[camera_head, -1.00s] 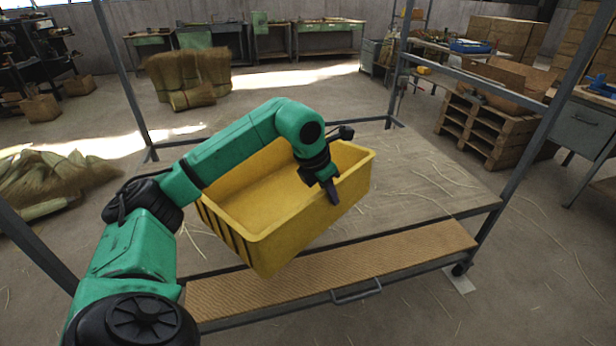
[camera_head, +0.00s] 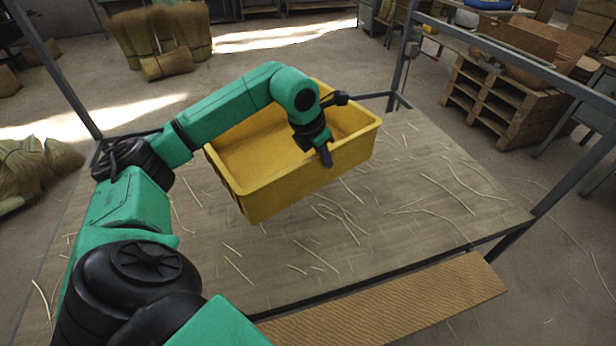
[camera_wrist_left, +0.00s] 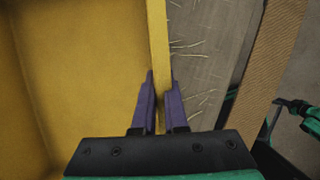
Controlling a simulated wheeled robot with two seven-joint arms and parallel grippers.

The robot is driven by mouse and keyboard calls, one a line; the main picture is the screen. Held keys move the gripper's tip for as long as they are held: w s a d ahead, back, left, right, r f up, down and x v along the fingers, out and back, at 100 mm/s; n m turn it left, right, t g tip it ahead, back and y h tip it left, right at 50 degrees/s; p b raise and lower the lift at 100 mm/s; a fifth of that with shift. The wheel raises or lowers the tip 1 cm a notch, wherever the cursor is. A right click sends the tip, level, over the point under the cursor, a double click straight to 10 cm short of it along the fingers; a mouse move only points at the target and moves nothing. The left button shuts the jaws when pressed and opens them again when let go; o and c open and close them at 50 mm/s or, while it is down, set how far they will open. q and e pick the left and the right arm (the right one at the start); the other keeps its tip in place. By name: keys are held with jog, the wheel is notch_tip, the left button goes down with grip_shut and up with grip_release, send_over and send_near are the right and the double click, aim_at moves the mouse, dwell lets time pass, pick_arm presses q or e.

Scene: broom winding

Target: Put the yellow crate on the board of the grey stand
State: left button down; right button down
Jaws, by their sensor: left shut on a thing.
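The yellow crate (camera_head: 310,178) is an open, empty box in the middle of the head view, over the straw-strewn board (camera_head: 440,200) of the grey stand (camera_head: 400,60). I cannot tell whether its base touches the board. My left gripper (camera_head: 327,160) is shut on the crate's near right wall. In the left wrist view, the two purple fingers (camera_wrist_left: 160,105) clasp the wall of the crate (camera_wrist_left: 158,50) from both sides. My left arm hides part of the crate's left side. A small green and black part, perhaps of my right arm, shows at the wrist view's right edge.
A brown ribbed strip (camera_head: 400,305) runs along the board's front. Grey posts rise at the board's far corners. The board is clear to the right and in front of the crate, apart from straws. Pallets (camera_head: 510,105) stand on the floor at right.

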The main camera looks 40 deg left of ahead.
pick_arm(q)
notch_tip(320, 180, down, 17)
jog(key=shift+r, duration=0.2)
jog(key=c, duration=1.4)
grip_release()
jog(key=shift+s+f, duration=0.15)
jog(key=shift+s, duration=0.05)
jog(key=o, duration=0.5)
jog(key=shift+c, duration=0.2)
jog(key=d+v, duration=0.1)
jog(key=v, duration=1.1)
jog(key=shift+a, duration=0.4)
